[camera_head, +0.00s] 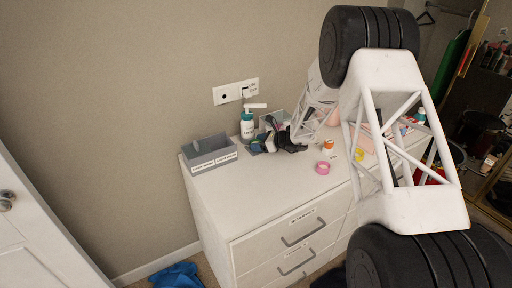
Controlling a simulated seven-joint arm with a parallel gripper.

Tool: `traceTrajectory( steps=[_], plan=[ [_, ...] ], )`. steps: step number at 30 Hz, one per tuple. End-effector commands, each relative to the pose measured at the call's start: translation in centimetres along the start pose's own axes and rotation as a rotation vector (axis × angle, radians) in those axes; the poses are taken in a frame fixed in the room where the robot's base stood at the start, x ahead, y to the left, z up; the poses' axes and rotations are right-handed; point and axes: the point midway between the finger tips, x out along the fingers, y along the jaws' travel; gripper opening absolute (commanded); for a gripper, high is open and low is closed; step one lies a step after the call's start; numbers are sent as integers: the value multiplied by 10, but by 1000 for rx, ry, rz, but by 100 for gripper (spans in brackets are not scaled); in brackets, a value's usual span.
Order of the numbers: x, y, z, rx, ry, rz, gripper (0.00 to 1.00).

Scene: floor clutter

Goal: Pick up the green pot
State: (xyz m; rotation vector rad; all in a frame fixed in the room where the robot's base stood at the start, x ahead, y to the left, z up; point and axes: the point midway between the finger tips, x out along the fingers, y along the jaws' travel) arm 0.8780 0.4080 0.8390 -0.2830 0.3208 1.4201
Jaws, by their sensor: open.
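No pot that is plainly green shows in the head view. A small grey-green container (275,119) stands at the back of the white dresser top, partly hidden by my gripper; I cannot tell if it is the pot. My gripper (277,140) is dark and small, low over the dresser top near the wall. It is open, and its fingers are hard to make out. A dark blue-green item (257,146) lies right beside it on the left, too small to name. Nothing is seen held.
A grey labelled organizer (210,155) and a teal-and-white pump bottle (247,126) stand left of my gripper. The dresser's (250,205) front-left top is clear. Blue cloth (177,275) lies on the floor.

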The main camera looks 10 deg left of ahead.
Motion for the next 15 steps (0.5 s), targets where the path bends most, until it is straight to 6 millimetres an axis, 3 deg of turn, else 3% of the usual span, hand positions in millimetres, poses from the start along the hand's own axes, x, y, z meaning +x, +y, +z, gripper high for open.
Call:
traceTrajectory(
  steps=[5,15],
  plan=[
    [13,0,-1,1,1,0,61],
    [14,0,-1,1,1,0,61]
  ],
)
